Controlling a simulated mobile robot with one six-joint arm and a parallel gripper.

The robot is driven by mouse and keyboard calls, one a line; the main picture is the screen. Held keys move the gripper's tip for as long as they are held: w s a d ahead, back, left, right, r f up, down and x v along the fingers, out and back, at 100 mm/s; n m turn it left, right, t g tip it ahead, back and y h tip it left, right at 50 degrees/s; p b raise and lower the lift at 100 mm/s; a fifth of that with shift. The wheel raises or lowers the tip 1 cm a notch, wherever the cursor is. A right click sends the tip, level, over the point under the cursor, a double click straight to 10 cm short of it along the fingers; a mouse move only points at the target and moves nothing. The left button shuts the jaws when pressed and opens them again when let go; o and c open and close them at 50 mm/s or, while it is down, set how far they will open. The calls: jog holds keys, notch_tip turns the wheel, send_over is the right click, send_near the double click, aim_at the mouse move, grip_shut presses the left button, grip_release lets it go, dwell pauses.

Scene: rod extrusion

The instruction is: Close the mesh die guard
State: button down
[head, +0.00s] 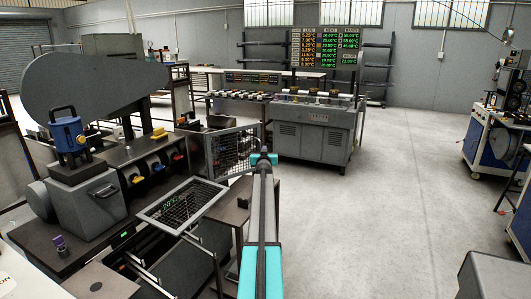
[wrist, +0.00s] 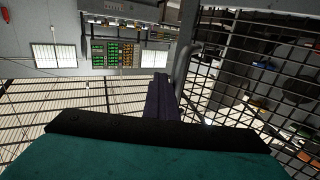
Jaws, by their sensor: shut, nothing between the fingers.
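A second mesh panel (head: 182,204) lies tilted, nearly flat, in front of the machine. I cannot tell for certain which one is the die guard. My gripper (head: 263,158) is at the upright guard's right edge in the head view. In the wrist view my gripper (wrist: 160,95) has its dark fingers together, empty, beside a grey bar (wrist: 183,65) at the edge of a mesh panel (wrist: 250,70). I cannot tell whether they touch.
The extrusion machine (head: 110,195) fills the left, with a dark side table (head: 232,205) at its right end. A grey console bench (head: 315,130) stands behind. A blue-and-white machine (head: 490,148) is at the far right. The floor (head: 400,200) between is clear.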

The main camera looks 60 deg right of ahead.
jog(key=shift+w+a+f, duration=0.15)
jog(key=shift+w+a, duration=0.2)
jog(key=shift+w, duration=0.3)
jog(key=shift+s+p, duration=0.2)
jog(key=shift+p, duration=0.15)
jog(key=s+a+p, duration=0.3)
jog(key=s+p, duration=0.7)
jog(key=s, duration=0.4)
jog(key=shift+s+a+r, duration=0.15)
jog(key=shift+a+r, duration=0.05)
jog(key=shift+a, duration=0.05)
